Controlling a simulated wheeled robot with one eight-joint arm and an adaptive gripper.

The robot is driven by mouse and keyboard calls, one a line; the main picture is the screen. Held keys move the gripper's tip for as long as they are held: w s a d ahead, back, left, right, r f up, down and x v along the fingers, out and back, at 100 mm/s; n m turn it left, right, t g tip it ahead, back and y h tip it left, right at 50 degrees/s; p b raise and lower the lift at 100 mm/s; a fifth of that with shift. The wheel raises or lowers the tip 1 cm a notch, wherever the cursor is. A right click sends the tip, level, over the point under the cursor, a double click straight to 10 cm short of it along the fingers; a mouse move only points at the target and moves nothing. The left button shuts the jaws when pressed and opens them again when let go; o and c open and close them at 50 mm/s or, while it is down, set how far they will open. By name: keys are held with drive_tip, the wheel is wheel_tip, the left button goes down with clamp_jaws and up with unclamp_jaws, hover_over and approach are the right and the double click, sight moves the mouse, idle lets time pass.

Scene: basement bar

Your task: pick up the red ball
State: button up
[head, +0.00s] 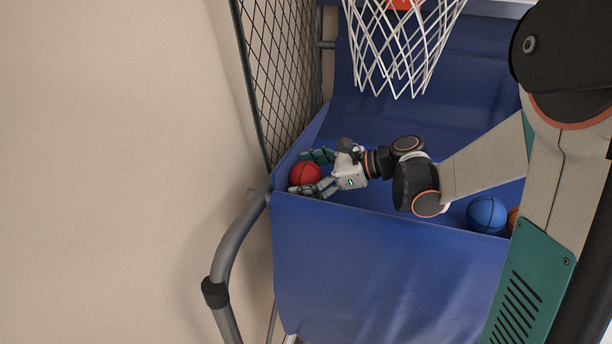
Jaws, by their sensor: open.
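The red ball (306,174) lies in the left front corner of the blue fabric trough of a basketball arcade game. My gripper (304,173) reaches in from the right, low in the trough. It is open, with one finger behind the ball and the other on its front side. The ball sits between the fingertips. I cannot tell whether either finger touches it.
A blue ball (486,214) and part of an orange ball (513,218) lie to the right in the trough. The blue front panel (390,270), black side netting (278,75) and grey tube frame (233,248) bound the corner. A white hoop net (400,50) hangs above.

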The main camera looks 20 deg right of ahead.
drive_tip(key=c, duration=1.1)
drive_tip(key=shift+r, duration=0.15)
drive_tip(key=shift+r+b, duration=0.3)
drive_tip(key=shift+r, duration=4.55)
